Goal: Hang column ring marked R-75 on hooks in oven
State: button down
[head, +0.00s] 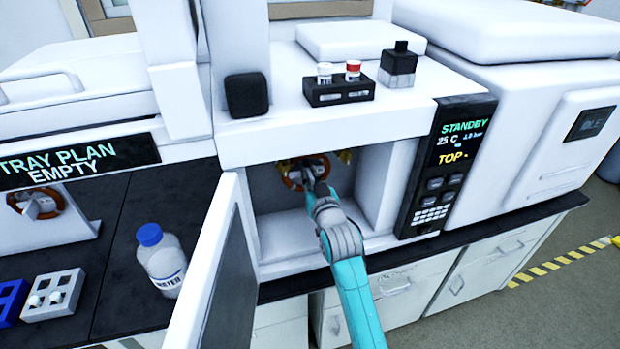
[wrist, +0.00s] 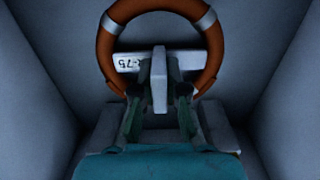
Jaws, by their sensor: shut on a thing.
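The orange-brown column ring (wrist: 103,49) has pale bands and a white crossbar tag (wrist: 128,62) that reads R-75, upside down in the wrist view. My gripper (wrist: 159,90) is shut on the ring's pale central grip (wrist: 159,78). In the head view the ring (head: 290,183) is inside the open oven (head: 270,228), high up near its back, partly hidden by my gripper (head: 316,172). Yellow hooks (head: 345,157) show at the upper back of the oven, close to the ring. I cannot tell whether the ring touches or rests on them.
The oven door (head: 225,270) stands open at left. The oven panel (head: 447,165) reads STANDBY, 25 C, TOP. A second ring (head: 17,199) is on a white stand at far left. A blue-capped bottle (head: 161,262) and vial racks (head: 55,295) stand on the dark bench.

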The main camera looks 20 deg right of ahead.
jog(key=shift+f, duration=0.65)
jog(key=c, duration=1.1)
grip_release()
jog(key=shift+c, duration=0.2)
jog(key=shift+s, duration=0.15)
jog(key=s, duration=0.9)
jog(key=shift+s, duration=0.4)
jog(key=s, duration=1.4)
